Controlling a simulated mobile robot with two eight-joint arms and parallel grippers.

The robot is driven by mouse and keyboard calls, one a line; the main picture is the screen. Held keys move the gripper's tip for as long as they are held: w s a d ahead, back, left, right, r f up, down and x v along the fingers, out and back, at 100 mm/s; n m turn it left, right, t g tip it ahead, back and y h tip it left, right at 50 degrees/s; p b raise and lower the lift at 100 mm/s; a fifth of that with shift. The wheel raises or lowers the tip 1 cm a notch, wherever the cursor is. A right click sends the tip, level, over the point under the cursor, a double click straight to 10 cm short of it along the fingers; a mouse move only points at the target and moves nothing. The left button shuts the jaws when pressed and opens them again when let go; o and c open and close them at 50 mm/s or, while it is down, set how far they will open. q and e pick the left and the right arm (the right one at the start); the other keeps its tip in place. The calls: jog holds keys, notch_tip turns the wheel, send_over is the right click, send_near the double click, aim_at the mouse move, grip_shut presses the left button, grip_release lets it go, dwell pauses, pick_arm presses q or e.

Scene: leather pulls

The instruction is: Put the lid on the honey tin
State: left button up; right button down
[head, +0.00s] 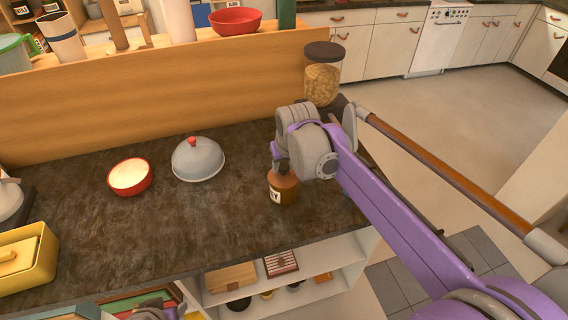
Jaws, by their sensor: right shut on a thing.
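The honey tin (284,191) is a small brown, round container with a pale label, standing upright near the counter's right front part. My right gripper (281,166) is directly over the tin's top, pointing down, and is shut on what seems to be the lid. The lid is hidden by the fingers and wrist, so I cannot tell whether it touches the tin. A part of my left arm, with the left gripper (152,312), shows at the bottom edge, low and cut off; its fingers are not clear.
The dark counter (150,235) holds a red bowl (130,177), a grey dome with a red knob (198,159) and a yellow dish (28,258). A wooden ledge (150,95) runs behind. A dark-lidded jar (322,83) stands behind my right wrist. The counter's middle front is clear.

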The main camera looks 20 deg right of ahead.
jog(key=shift+f, duration=0.2)
dwell(0.5)
jog(key=shift+c, duration=1.9)
grip_release()
jog(key=shift+r, duration=0.1)
jog(key=shift+r+p, duration=1.9)
jog(key=shift+r, duration=1.6)
pick_arm(q)
jog(key=shift+t, duration=0.3)
jog(key=r, duration=0.1)
jog(key=w+r, duration=0.1)
jog(key=r, duration=0.1)
jog(key=w+r, duration=0.1)
jog(key=r, duration=0.1)
jog(key=shift+w+r, duration=0.15)
jog(key=shift+w, duration=0.1)
pick_arm(e)
jog(key=shift+f, duration=0.1)
pick_arm(q)
jog(key=shift+s, duration=0.15)
pick_arm(e)
jog(key=shift+s, duration=0.1)
